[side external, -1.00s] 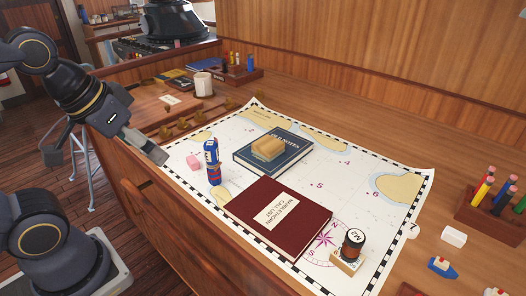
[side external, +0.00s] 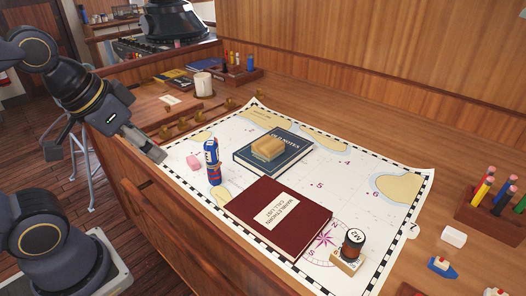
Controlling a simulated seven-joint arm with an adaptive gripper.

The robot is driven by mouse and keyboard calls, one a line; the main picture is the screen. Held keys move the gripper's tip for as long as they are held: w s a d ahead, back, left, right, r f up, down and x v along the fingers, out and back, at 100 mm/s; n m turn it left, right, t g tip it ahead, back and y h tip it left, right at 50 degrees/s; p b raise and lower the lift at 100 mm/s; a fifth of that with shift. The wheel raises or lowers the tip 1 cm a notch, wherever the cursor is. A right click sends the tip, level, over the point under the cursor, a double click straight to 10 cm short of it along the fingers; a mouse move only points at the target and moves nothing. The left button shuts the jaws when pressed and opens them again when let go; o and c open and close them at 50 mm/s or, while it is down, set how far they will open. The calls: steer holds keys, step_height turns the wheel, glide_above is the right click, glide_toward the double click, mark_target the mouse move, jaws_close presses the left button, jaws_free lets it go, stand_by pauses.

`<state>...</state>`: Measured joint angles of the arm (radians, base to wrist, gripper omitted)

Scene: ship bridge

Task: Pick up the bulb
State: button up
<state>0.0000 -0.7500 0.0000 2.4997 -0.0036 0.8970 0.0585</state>
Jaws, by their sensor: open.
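I cannot make out a thing that is clearly a bulb in the side view. A blue and red upright cylinder (side external: 212,162) stands on the chart near its left edge. A small black and orange cylinder (side external: 353,242) sits on a pale wooden block (side external: 345,261) at the chart's front right. My gripper (side external: 160,155) is open and empty at the desk's left edge, left of the blue and red cylinder and apart from it.
The chart's right side is mostly clear.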

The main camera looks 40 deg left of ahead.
steer(key=w+a+r, duration=0.1)
steer(key=w+a, duration=0.3)
steer(key=a, duration=0.3)
steer(key=w+a+r, duration=0.1)
steer(key=w+a, duration=0.2)
steer(key=a, duration=0.4)
steer(key=s+a+f+n+g+y, duration=0.1)
steer(key=s+a+f+n, duration=0.25)
steer(key=a, duration=0.55)
steer(key=shift+n, duration=0.25)
steer(key=shift+d+x, duration=0.1)
steer(key=shift+x, duration=4.2)
steer(key=shift+d+x, duration=0.15)
steer(key=shift+x, duration=4.2)
steer(key=shift+c, duration=0.4)
steer(key=c, duration=0.9)
steer(key=shift+r, duration=0.1)
